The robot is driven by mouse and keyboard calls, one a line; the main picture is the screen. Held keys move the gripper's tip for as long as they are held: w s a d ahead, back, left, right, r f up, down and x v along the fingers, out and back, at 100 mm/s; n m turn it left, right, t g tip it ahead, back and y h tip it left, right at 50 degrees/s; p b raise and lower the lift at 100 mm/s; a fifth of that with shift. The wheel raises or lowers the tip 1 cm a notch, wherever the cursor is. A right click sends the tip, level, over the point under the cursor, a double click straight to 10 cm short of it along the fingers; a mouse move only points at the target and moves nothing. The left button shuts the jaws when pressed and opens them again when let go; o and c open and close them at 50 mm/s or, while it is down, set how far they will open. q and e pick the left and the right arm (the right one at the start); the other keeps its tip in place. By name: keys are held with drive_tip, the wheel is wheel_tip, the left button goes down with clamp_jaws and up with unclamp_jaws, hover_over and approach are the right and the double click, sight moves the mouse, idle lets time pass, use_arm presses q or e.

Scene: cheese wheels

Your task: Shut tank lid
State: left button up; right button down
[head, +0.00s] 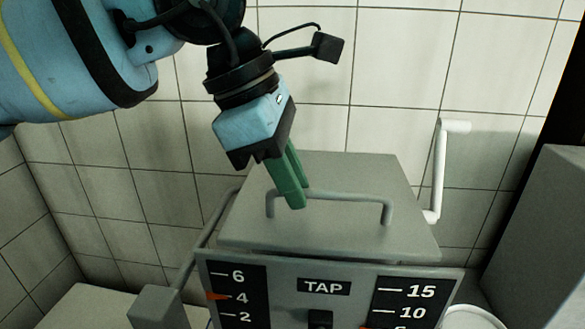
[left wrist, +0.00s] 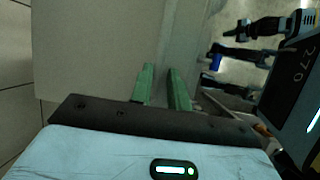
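The tank (head: 325,270) is grey, with a front panel marked TAP. Its flat grey lid (head: 345,175) lies over the top, close to level, with a thin dark line under its front edge. I cannot tell whether it is fully seated. A grey bar handle (head: 350,203) stands on the lid. My left gripper (head: 298,197) has green fingers pointing down at the left part of the handle, hiding some of it. In the left wrist view the fingertips (left wrist: 162,68) are apart with nothing seen between them. I cannot tell whether they touch the lid. My right gripper does not show.
A white upright bar (head: 437,170) stands at the lid's right. A grey cabinet (head: 545,235) is at the far right. A round white container (head: 472,318) is at the lower right. A grey box (head: 158,308) is at the front left. A tiled wall (head: 400,60) closes the back.

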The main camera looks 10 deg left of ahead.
use_arm(q)
drive_tip(key=o, duration=0.3)
drive_tip(key=shift+s, duration=0.2)
drive_tip(key=shift+w, duration=0.1)
drive_tip(key=shift+a+r, duration=0.1)
drive_tip(key=shift+r, duration=0.25)
drive_tip(key=v, duration=0.7)
